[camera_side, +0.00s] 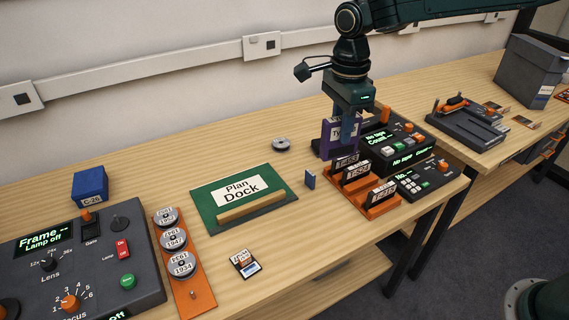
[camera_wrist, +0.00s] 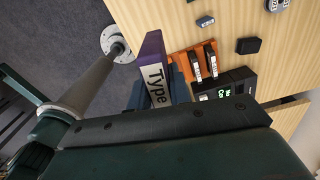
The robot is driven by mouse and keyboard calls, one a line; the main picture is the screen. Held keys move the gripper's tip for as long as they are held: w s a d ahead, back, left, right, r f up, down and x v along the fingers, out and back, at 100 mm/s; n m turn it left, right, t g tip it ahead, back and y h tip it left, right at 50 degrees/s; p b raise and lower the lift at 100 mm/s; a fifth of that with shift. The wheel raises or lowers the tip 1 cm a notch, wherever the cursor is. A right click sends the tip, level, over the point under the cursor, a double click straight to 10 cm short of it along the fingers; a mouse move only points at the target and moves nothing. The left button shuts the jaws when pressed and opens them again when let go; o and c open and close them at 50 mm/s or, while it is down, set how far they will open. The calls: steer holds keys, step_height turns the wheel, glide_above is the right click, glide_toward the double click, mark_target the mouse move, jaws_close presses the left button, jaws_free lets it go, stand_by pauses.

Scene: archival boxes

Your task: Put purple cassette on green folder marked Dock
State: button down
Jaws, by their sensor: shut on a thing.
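The purple cassette (camera_side: 327,139) is held upright in my gripper (camera_side: 347,128), which is shut on it above the orange rack. In the wrist view the purple cassette (camera_wrist: 152,62) shows a white label reading "Type", with my gripper's blue-grey fingers (camera_wrist: 177,82) beside it. The green folder (camera_side: 207,205) lies flat on the table left of my gripper. It bears a white label reading "Plan Dock" and a wooden strip along its front. Nothing else lies on it. The lower part of the cassette is close to the rack; I cannot tell whether they touch.
The orange rack (camera_side: 382,208) holds dark labelled cassettes. Dark control panels (camera_side: 412,140) stand behind it. A labelled card (camera_side: 245,263) lies in front. The left panel (camera_side: 70,265) has knobs.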

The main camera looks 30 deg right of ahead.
steer(key=w+a+r+n, duration=0.1)
steer(key=w+a+r, duration=0.2)
steer(key=w+a, duration=0.9)
steer(key=shift+a+r+n, duration=0.15)
steer(key=shift+a+n, duration=0.25)
steer(key=shift+a, duration=0.1)
stand_by(0.5)
step_height(320, 180, down, 14)
stand_by(0.9)
steer(key=shift+f, duration=0.2)
steer(key=shift+f, duration=2.8)
